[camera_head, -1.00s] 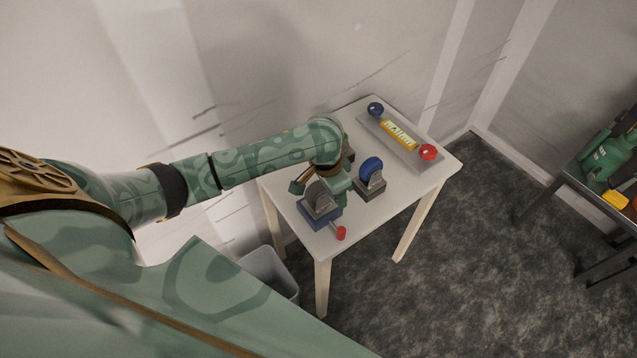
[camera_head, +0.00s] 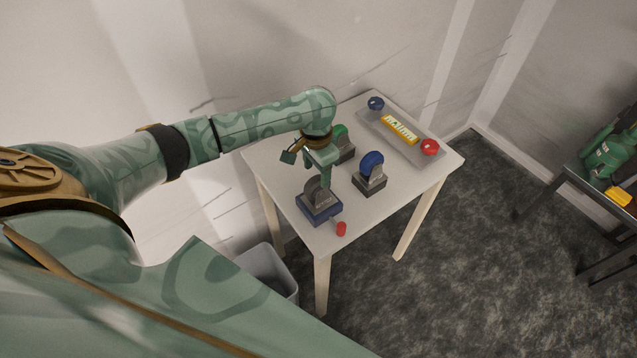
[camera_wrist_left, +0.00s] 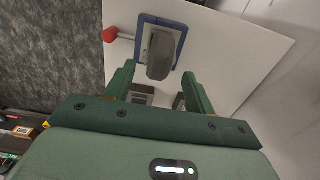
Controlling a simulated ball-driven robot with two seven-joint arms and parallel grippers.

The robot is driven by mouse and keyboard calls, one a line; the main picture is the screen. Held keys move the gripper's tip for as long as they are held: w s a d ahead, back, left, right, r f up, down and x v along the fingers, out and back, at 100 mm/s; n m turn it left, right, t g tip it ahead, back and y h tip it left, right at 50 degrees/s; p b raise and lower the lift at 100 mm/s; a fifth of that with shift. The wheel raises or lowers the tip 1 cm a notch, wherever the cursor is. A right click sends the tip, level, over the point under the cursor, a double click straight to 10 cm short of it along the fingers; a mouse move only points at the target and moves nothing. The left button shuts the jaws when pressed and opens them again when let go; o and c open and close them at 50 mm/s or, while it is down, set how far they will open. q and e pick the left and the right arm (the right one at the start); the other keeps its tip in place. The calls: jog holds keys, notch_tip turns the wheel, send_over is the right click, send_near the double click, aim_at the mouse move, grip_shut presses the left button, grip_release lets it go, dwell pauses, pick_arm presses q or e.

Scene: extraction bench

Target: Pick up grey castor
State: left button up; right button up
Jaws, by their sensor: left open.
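The grey castor (camera_head: 318,189) stands on a blue base (camera_head: 320,211) near the table's front left corner. In the left wrist view the grey castor (camera_wrist_left: 162,56) shows beyond the fingertips, on its blue-edged base (camera_wrist_left: 144,35). My left gripper (camera_head: 327,178) is open and points down, just behind the castor in the head view. In the left wrist view the open fingers (camera_wrist_left: 158,72) have a gap between them, and neither is seen closed on the castor. My right gripper is not in view.
A blue castor (camera_head: 371,164) on a dark base stands right of my gripper, and a green one (camera_head: 342,140) is behind it. A red knob (camera_head: 341,229) sticks out beside the blue base. A grey tray (camera_head: 419,157) lies at the back. A bin (camera_head: 268,268) stands below.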

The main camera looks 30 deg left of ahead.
aim_at(318, 178)
pick_arm(q)
jog(key=f, duration=0.1)
jog(key=f+b, duration=0.1)
jog(key=f, duration=0.2)
jog(key=shift+w+d+f+b, duration=0.1)
jog(key=shift+w+f+b, duration=0.2)
jog(key=shift+f+b, duration=0.1)
jog(key=shift+r, duration=0.1)
grip_shut()
jog(key=shift+r, duration=0.15)
